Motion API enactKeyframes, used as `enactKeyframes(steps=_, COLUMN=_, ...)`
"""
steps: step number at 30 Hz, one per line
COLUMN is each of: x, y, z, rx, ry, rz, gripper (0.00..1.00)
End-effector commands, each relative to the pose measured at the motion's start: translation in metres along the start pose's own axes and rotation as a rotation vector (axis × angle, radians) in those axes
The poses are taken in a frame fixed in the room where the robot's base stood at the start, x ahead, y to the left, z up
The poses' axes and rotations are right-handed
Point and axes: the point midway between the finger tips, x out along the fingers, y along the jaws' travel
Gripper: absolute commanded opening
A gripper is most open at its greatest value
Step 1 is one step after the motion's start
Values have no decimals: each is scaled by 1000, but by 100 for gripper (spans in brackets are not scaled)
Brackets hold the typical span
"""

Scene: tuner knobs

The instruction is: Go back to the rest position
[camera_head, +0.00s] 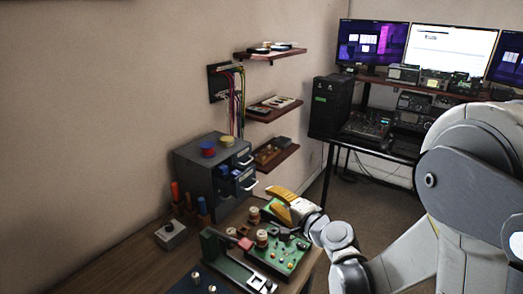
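My gripper (284,203) is at the end of my arm, which reaches in from the right. It is over the back right part of a green board (289,262) on the wooden bench (119,273). Cream-and-brown knobs (262,238) stand on the board beside the gripper. Yellow and green parts show at the gripper's end. Its fingertips are too small and overlapped to tell whether they are open, shut or touching a knob.
A dark green stand (236,262) with a red part is left of the board. A grey drawer cabinet (197,166) stands behind. Wall shelves (272,113) hang above. A black computer tower (330,107) and monitors (449,50) are at the back right.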

Motion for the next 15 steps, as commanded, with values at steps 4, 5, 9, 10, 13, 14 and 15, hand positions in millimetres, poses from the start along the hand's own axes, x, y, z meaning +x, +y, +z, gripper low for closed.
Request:
enactKeyframes(steps=4, x=-19, y=-12, z=8, rx=-129, ry=-25, rz=73, gripper=29)
enactKeyframes(steps=5, x=-26, y=-14, z=10, rx=-169, ry=-32, rz=97, gripper=29)
enactKeyframes(steps=9, x=-68, y=-18, z=20, rx=-385, ry=-79, rz=234, gripper=29)
enactKeyframes(steps=10, x=-78, y=-18, z=22, rx=-432, ry=-89, rz=267, gripper=29)
enactKeyframes(steps=13, x=-116, y=-13, z=28, rx=-580, ry=-124, rz=376, gripper=29)
enactKeyframes(steps=14, x=-128, y=-10, z=28, rx=-623, ry=-134, rz=409, gripper=29)
enactKeyframes(steps=15, x=-145, y=-6, z=30, rx=-681, ry=-149, rz=456, gripper=29)
